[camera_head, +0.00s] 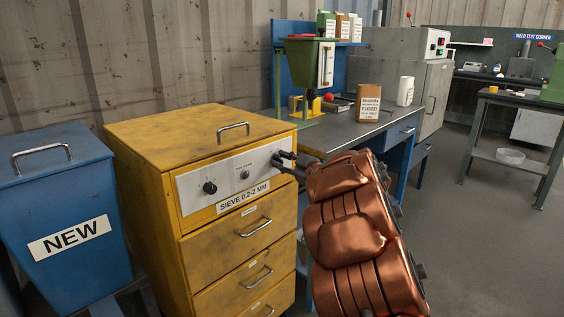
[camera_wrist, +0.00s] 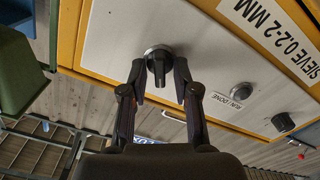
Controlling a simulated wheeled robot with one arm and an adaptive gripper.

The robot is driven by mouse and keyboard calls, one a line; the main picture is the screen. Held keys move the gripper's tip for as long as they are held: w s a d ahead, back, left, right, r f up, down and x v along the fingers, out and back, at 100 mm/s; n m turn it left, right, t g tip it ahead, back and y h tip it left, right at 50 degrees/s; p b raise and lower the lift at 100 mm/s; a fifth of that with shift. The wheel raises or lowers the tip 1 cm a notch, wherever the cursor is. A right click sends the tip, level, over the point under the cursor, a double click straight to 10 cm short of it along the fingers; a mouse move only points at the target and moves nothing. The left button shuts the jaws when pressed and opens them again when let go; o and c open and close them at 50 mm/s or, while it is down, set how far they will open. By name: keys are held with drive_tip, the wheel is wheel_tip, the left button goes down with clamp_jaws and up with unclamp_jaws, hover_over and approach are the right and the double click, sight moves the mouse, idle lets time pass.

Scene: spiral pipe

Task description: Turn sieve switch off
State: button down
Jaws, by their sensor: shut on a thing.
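The yellow sieve cabinet (camera_head: 140,180) has a light control panel (camera_head: 225,184) labelled "SIEVE 0.2-2 MM". A black rotary knob (camera_head: 210,188) sits on the panel's left, and a small round element (camera_head: 244,174) sits in its middle. My gripper (camera_head: 284,160) is at the panel's right end, where it hides the knob behind it. In the wrist view my gripper (camera_wrist: 159,76) has one finger on each side of a black knob (camera_wrist: 158,56) with a silver ring, shut on it. The other black knob (camera_wrist: 283,121) and the "RUN / DONE" label (camera_wrist: 236,103) also show there.
A blue "NEW" bin (camera_head: 65,205) stands left of the cabinet. To the right, a blue workbench (camera_head: 345,130) holds a green machine (camera_head: 305,75) and a brown bag (camera_head: 368,103). Grey floor (camera_head: 480,230) is open at the right.

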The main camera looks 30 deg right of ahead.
drive_tip(key=c, duration=1.2)
unclamp_jaws()
drive_tip(key=v, duration=1.2)
drive_tip(key=shift+r, duration=0.15)
